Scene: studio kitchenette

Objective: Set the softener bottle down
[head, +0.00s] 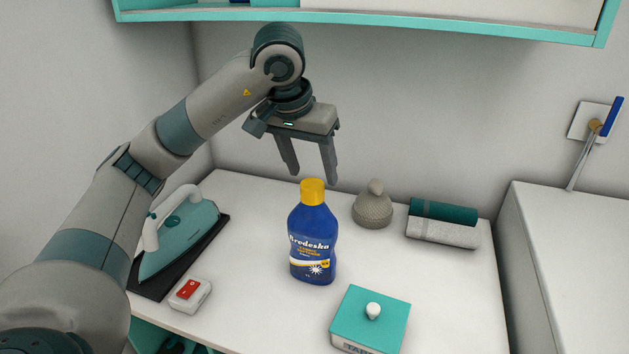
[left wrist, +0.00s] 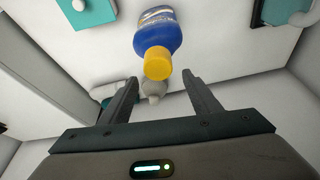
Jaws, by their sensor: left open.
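The softener bottle (head: 313,240) is blue with a yellow cap and stands upright on the white counter (head: 250,290). In the left wrist view the bottle (left wrist: 157,35) shows beyond the fingers, its yellow cap toward the camera. My left gripper (head: 310,178) is open and empty, with its fingertips above and behind the cap, apart from the bottle. Its two spread fingers also show in the left wrist view (left wrist: 158,88). My right gripper is not in view.
A teal iron (head: 182,235) on a black pad and a white box with a red switch (head: 188,292) are at left. A grey knobbed object (head: 373,208) and rolled towels (head: 443,222) are behind right. A teal box (head: 372,318) is in front. A shelf (head: 360,22) hangs above.

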